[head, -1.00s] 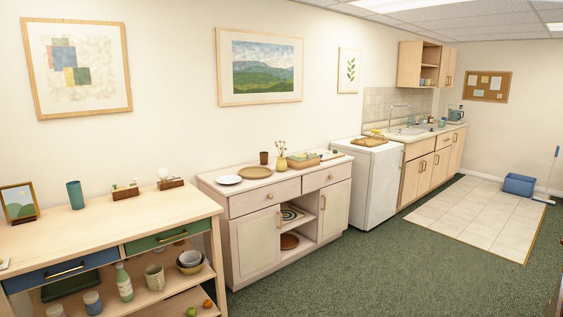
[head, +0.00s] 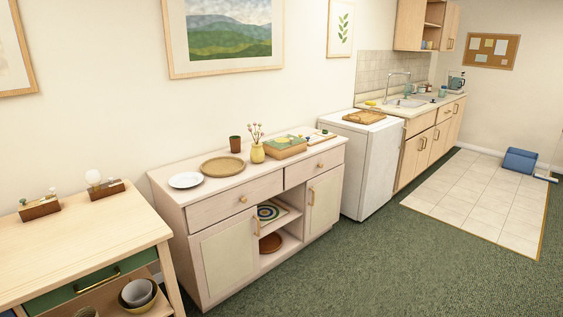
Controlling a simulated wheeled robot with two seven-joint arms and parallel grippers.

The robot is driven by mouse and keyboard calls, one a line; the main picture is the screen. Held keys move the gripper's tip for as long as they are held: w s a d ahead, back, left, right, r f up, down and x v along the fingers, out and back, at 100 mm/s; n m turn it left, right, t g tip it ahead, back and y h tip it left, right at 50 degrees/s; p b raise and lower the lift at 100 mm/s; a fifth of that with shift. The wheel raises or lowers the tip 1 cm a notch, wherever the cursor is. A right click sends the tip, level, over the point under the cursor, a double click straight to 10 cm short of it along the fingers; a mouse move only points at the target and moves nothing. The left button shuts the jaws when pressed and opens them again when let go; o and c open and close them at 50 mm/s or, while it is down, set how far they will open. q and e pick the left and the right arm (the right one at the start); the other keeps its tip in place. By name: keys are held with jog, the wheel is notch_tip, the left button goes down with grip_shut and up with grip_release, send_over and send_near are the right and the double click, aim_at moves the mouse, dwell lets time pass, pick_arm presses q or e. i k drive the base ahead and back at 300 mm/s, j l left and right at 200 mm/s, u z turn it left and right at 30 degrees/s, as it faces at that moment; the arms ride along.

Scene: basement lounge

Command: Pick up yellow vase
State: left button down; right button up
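The yellow vase (head: 257,153) stands upright on top of the pale wooden sideboard (head: 217,201), with thin flower stems in it. It is between a round wooden tray (head: 222,166) on its left and a box with a green and yellow top (head: 285,147) on its right. A brown cup (head: 235,144) stands just behind it to the left. Neither of my grippers shows in the head view.
A white plate (head: 186,180) lies at the sideboard's left end. A wooden table (head: 80,240) stands at the near left. A white appliance (head: 365,170) is beyond the sideboard. Green carpet (head: 380,265) in front is clear.

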aim_at(258, 154)
jog(key=i, duration=0.85)
jog(key=i+u, duration=0.1)
jog(key=i, duration=0.7)
jog(key=i+l+u, duration=0.15)
jog(key=i+u, duration=0.35)
jog(key=i+l+u, duration=1.25)
jog(key=l+u, duration=0.2)
jog(key=l, duration=0.15)
